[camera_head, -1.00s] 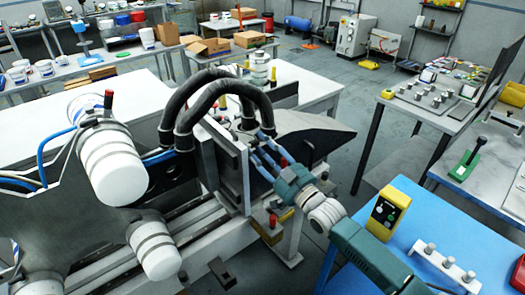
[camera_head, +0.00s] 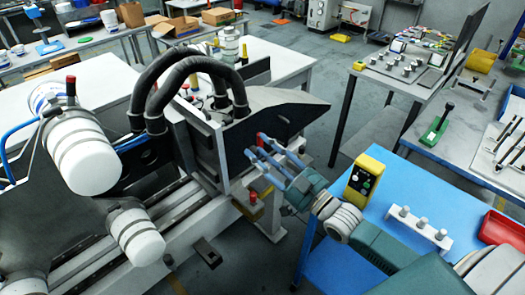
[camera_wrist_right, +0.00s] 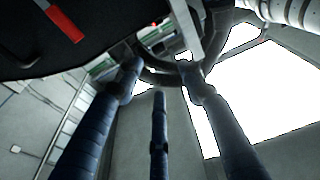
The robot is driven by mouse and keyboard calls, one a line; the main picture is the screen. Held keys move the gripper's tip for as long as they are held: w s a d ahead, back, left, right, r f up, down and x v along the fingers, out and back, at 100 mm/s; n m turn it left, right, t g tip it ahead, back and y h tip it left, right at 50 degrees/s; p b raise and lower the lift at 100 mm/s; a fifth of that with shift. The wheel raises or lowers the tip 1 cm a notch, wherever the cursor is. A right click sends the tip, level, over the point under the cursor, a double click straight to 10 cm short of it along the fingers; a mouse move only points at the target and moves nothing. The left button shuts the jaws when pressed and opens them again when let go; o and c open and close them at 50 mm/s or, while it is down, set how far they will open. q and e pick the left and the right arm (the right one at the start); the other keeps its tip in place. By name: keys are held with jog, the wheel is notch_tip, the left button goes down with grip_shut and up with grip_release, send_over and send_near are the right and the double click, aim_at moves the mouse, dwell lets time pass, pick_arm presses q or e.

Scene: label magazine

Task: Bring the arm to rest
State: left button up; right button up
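My right arm comes in from the lower right in the head view. Its right gripper (camera_head: 259,148) has dark blue fingers that point up and left toward the dark side of the big label machine (camera_head: 215,150). The fingers are spread apart. In the wrist view the fingers (camera_wrist_right: 158,85) also stand apart with nothing held between them. A small red part shows among the fingers in the head view; I cannot tell if they touch it. My left gripper is out of view.
A blue table (camera_head: 425,195) lies under my right arm, with a yellow button box (camera_head: 365,177) and a rack of pegs (camera_head: 420,228) close by. A red tray (camera_head: 502,228) sits at the right.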

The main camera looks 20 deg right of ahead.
jog(key=s+d+f+m+g+h+b, duration=0.1)
jog(key=d+f+g+h, duration=0.15)
jog(key=f, duration=1.05)
jog(key=s+d+f+m+g+h+b, duration=0.1)
jog(key=d+f+g+h, duration=0.15)
jog(key=f, duration=0.95)
jog(key=s+d+f+g+b, duration=0.1)
jog(key=s+f, duration=0.2)
jog(key=f, duration=0.3)
jog(key=s+f+g+h, duration=0.1)
jog(key=s+f, duration=0.1)
jog(key=f, duration=0.4)
jog(key=s+d+f+g+b, duration=0.1)
jog(key=s+f, duration=0.2)
jog(key=f, duration=0.3)
jog(key=s+a+f+g+b, duration=0.15)
jog(key=s+f+g, duration=0.35)
jog(key=s+f, duration=1.25)
jog(key=s+a+f+g, duration=0.1)
jog(key=s+a+f, duration=0.1)
jog(key=s, duration=0.4)
jog(key=s+a+f+g+b, duration=0.1)
jog(key=s+a+f+g, duration=0.1)
jog(key=s+f, duration=0.2)
jog(key=s+a+f+g+h, duration=0.1)
jog(key=s+a+f+g, duration=0.1)
jog(key=s, duration=0.8)
jog(key=shift+s+f, duration=0.2)
jog(key=shift+f, duration=0.7)
jog(key=shift+a, duration=0.1)
